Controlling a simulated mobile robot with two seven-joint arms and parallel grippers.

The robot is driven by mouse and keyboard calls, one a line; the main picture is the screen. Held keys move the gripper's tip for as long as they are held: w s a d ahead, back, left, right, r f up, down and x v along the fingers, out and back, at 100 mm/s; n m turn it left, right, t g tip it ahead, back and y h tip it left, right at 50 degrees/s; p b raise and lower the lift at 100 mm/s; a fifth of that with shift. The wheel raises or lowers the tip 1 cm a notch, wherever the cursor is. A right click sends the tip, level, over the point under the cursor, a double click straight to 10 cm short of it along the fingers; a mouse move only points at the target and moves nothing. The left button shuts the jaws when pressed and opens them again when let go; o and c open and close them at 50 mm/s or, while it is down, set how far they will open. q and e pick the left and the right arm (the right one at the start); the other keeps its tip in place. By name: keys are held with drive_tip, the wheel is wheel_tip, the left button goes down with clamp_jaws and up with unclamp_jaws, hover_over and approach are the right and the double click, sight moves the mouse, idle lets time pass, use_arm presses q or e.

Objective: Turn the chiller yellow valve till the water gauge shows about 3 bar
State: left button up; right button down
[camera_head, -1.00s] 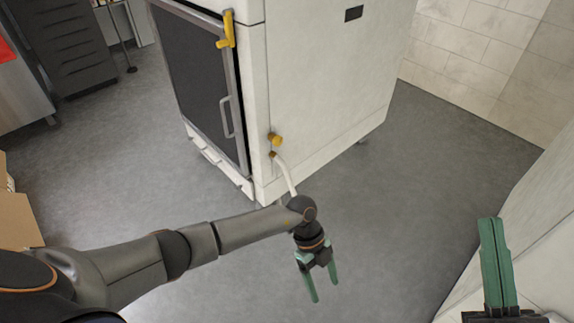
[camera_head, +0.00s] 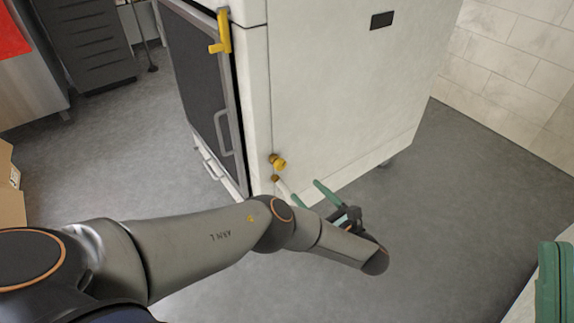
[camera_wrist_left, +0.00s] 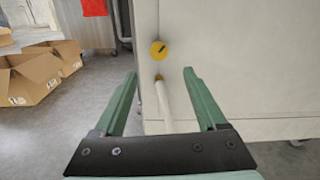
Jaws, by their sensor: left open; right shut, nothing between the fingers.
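A round yellow valve (camera_head: 278,162) sits low on the white chiller cabinet (camera_head: 340,90), near its front corner. In the left wrist view the yellow valve (camera_wrist_left: 158,50) has a dark mark on its face and shows ahead, between and beyond my fingertips. My left gripper (camera_head: 303,190) is open and empty, a little below and right of the valve, apart from it. Its two green fingers (camera_wrist_left: 160,75) point toward the cabinet. My right gripper (camera_head: 555,282) is shut and empty at the right edge, partly cut off. I cannot make out a water gauge.
A white hose (camera_wrist_left: 163,104) runs from a brass fitting (camera_wrist_left: 160,76) below the valve, close to my left gripper. A yellow handle (camera_head: 222,32) is higher on the cabinet's front. Cardboard boxes (camera_wrist_left: 40,75) lie on the floor at left. Grey floor around the cabinet is open.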

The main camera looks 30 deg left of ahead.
sight(282, 167)
use_arm(q)
drive_tip(key=b+x, duration=0.1)
drive_tip(key=x, duration=1)
drive_tip(key=shift+a+b, duration=0.25)
drive_tip(key=shift+b, duration=0.15)
clamp_jaws()
